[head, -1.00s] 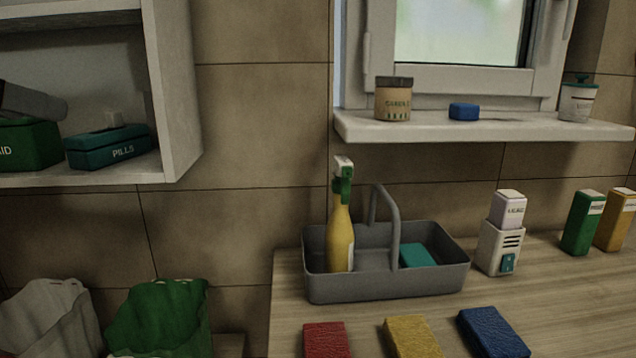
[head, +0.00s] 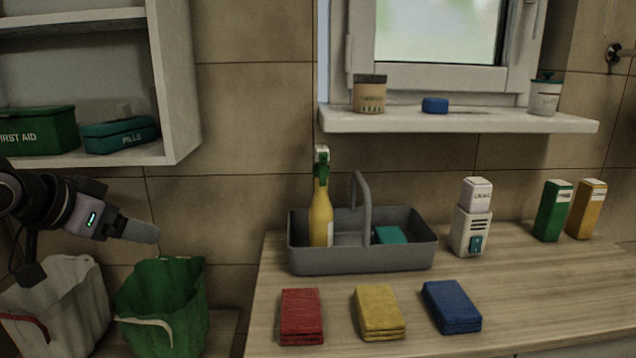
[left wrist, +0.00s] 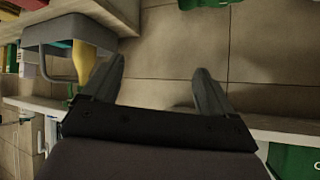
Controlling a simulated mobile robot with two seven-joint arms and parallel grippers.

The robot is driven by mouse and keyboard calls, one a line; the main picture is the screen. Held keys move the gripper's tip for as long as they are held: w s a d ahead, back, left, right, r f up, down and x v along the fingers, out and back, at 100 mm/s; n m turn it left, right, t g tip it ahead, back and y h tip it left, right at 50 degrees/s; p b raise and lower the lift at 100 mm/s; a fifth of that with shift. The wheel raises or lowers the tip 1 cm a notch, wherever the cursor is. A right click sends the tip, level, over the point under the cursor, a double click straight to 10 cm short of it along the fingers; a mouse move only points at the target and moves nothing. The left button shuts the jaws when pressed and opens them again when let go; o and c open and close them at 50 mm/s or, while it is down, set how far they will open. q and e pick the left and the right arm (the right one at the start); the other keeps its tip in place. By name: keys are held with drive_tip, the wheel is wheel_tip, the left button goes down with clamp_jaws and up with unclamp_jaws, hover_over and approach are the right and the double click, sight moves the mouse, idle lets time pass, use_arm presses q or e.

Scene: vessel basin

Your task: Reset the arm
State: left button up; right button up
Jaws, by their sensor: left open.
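My left gripper (head: 140,232) comes in from the left in the head view. It hangs above the white bin and the green bin, below the wall shelf, with its fingers pointing right. In the left wrist view its two fingers (left wrist: 158,88) are spread apart with nothing between them. My right gripper is not in view.
The open wall shelf (head: 176,80) is just above my left arm, with a first aid box (head: 38,131) and a pill box (head: 120,134). Below are a white bin (head: 62,305) and green bin (head: 165,300). A grey caddy (head: 362,259) stands on the counter.

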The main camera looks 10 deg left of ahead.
use_arm(q)
drive_tip(key=s+d+f+m+g, duration=0.15)
drive_tip(key=s+d+f, duration=0.3)
drive_tip(key=f, duration=0.75)
drive_tip(key=s+d+f+n+g, duration=0.1)
drive_tip(key=s+d+f+g, duration=0.35)
drive_tip(key=f, duration=0.85)
drive_tip(key=s+d+f, duration=0.4)
drive_tip(key=s+d, duration=0.1)
drive_tip(key=s, duration=0.2)
drive_tip(key=s+d+f, duration=0.4)
drive_tip(key=s, duration=0.3)
drive_tip(key=w+d+r+t+h+p, duration=0.1)
drive_tip(key=w+d+r+t+p, duration=0.1)
drive_tip(key=w+t+p, duration=0.4)
drive_tip(key=d+p, duration=0.1)
drive_tip(key=p, duration=0.4)
drive_tip(key=shift+p, duration=0.35)
drive_tip(key=shift+w, duration=0.1)
